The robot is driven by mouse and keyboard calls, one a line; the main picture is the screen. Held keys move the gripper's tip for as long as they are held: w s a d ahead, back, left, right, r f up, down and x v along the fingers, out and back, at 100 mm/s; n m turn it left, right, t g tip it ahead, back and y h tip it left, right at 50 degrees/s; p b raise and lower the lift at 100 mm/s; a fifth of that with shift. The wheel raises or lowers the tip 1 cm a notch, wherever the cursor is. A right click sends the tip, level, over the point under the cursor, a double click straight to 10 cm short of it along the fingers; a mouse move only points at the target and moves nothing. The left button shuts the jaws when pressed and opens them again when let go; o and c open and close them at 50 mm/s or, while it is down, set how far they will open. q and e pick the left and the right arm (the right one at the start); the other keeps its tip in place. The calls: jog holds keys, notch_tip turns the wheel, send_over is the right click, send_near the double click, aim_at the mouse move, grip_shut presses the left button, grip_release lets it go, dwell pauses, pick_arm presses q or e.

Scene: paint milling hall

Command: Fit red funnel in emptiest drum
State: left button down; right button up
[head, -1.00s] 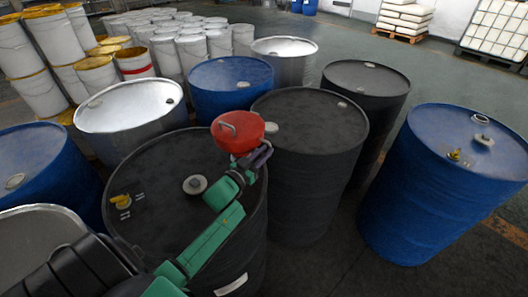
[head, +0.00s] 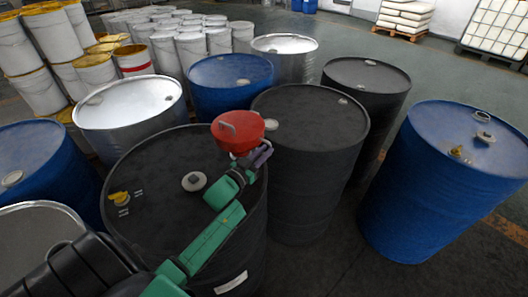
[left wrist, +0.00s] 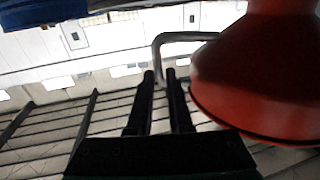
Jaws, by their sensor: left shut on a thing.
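The red funnel (head: 238,134) is held in the air with its wide mouth up, in front of the middle black drum (head: 318,180) and over the near black drum's right edge in the head view. My left gripper (head: 262,152) is shut at the funnel's grey handle. In the left wrist view the fingertips (left wrist: 160,76) meet the bent handle (left wrist: 184,37), beside the red cone (left wrist: 240,75). The near black drum (head: 160,165) has a grey cap and a yellow fitting on its lid. The right blue drum (head: 430,185) has similar fittings. Fill levels cannot be seen. My right gripper is out of view.
More drums crowd around: a far black one (head: 350,75), a back blue one (head: 215,72), a left blue one (head: 35,150) and silver ones (head: 130,105). White pails (head: 175,50) are stacked behind. Dark floor shows between the middle black and right blue drums.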

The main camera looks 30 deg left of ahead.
pick_arm(q)
jog(key=shift+f, duration=0.25)
jog(key=c, duration=0.8)
grip_release()
jog(key=shift+o, duration=0.2)
jog(key=shift+f, duration=0.15)
